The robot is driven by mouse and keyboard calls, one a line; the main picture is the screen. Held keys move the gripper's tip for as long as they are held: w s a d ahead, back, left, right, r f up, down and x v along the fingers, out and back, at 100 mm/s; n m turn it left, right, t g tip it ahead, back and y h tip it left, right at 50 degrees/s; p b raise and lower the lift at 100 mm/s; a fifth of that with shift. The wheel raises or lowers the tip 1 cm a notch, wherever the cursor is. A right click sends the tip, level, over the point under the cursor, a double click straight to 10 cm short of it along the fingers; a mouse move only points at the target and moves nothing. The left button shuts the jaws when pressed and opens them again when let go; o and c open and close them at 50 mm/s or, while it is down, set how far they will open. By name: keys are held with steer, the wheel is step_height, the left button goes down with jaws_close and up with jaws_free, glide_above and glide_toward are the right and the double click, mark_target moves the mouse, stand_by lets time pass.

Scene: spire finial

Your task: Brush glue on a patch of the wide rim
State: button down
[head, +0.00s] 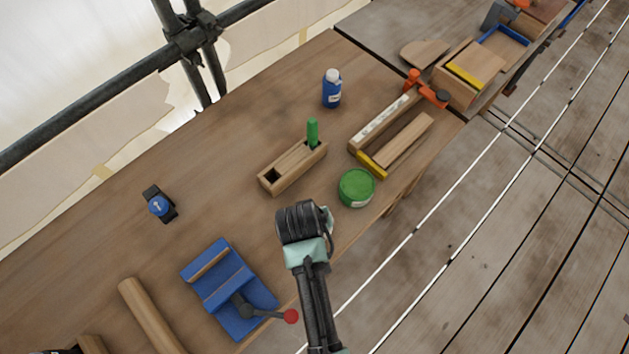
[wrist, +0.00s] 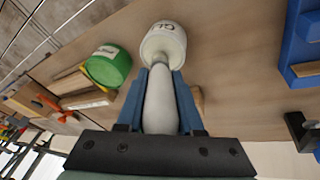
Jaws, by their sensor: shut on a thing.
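My gripper (head: 303,222) is over the near edge of the bench. In the wrist view, its blue fingers (wrist: 160,98) are shut on a pale, tapered handle (wrist: 160,105), which looks like that of the glue brush. The handle's far end meets a white pot (wrist: 165,38) with lettering starting "GL". The brush's bristles are not visible, and I cannot tell how deep its end sits in the pot. My gripper mostly hides the pot in the head view. I cannot make out a finial or its wide rim in either view.
A green tin (head: 356,188) stands close to the right. A blue vise (head: 228,287) is at left. The bench's middle left is mostly clear.

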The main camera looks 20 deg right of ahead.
stand_by(0.3)
step_height(320, 180, up, 7)
steer(key=p, duration=0.7)
steer(key=shift+f, duration=0.1)
stand_by(0.5)
